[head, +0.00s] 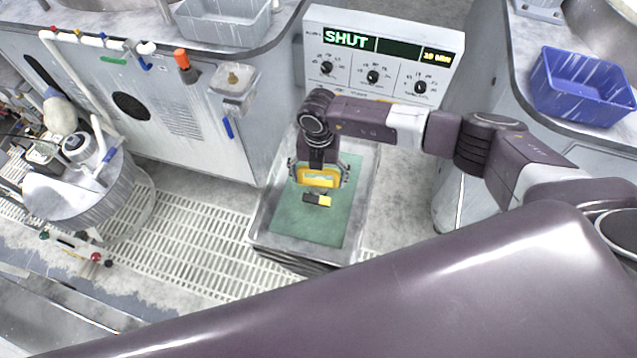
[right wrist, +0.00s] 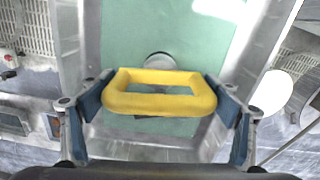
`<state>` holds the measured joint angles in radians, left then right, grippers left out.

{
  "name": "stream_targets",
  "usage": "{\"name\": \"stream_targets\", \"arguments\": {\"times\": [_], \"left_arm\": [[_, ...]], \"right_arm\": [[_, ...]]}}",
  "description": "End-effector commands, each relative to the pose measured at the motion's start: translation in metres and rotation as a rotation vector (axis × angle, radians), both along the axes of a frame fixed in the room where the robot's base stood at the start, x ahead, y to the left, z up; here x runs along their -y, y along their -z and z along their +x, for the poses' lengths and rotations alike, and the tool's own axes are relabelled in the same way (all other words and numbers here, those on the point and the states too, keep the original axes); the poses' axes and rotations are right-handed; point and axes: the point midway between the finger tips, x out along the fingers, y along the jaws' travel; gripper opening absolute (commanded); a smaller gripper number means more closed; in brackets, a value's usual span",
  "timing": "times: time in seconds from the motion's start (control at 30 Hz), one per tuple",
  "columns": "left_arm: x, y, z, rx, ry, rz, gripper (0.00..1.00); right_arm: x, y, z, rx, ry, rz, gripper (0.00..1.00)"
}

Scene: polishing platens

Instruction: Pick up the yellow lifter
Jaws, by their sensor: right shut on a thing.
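The yellow lifter (head: 319,181) is over the green mat of a grey tray in the middle of the head view. My right gripper (head: 318,174) points down and is shut on it. In the right wrist view the lifter's yellow loop handle (right wrist: 160,105) spans between the two fingertips (right wrist: 160,93), one at each end. A grey round part (right wrist: 159,61) shows behind the loop. A small black and yellow block (head: 318,200) shows just below the loop in the head view. I cannot tell whether the lifter touches the mat. My left gripper is not in view.
The tray (head: 256,226) has raised metal walls around the green mat (head: 291,226). A control panel reading SHUT (head: 384,62) stands behind it. A blue bin (head: 583,88) is at the right, a grey bin (head: 224,22) at the back. White floor grating (head: 190,245) lies left.

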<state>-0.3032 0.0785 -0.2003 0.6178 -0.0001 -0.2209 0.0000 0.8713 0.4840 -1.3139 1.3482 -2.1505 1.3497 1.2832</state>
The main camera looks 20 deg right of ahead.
Motion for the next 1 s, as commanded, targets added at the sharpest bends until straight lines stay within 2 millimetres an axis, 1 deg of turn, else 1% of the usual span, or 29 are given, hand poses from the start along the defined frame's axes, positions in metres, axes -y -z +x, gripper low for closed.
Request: {"name": "stream_targets", "arguments": {"times": [0.03, 0.07, 0.1, 0.37, 0.47, 0.53, 0.67, 1.0], "left_arm": [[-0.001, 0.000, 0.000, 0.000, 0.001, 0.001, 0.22], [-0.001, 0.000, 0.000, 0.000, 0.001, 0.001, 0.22], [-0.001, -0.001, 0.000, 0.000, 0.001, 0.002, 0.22], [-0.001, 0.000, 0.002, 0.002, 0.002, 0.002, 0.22], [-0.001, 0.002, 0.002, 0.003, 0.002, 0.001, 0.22], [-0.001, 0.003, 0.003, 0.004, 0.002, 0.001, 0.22], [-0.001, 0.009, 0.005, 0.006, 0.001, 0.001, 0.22], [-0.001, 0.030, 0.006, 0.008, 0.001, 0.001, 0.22]], "right_arm": [[0.000, 0.000, 0.000, 0.000, 0.000, -0.001, 0.43], [0.000, 0.000, 0.000, 0.000, 0.000, -0.001, 0.39], [-0.001, -0.004, 0.003, 0.005, 0.000, 0.002, 0.39], [-0.001, -0.006, 0.003, 0.006, 0.000, 0.003, 0.39], [-0.001, -0.012, 0.004, 0.007, 0.000, 0.003, 0.39], [-0.001, -0.020, 0.004, 0.009, 0.000, 0.003, 0.39], [-0.001, -0.043, 0.005, 0.011, -0.001, 0.005, 0.39], [-0.001, -0.125, 0.004, 0.013, -0.001, 0.004, 0.39]]}}
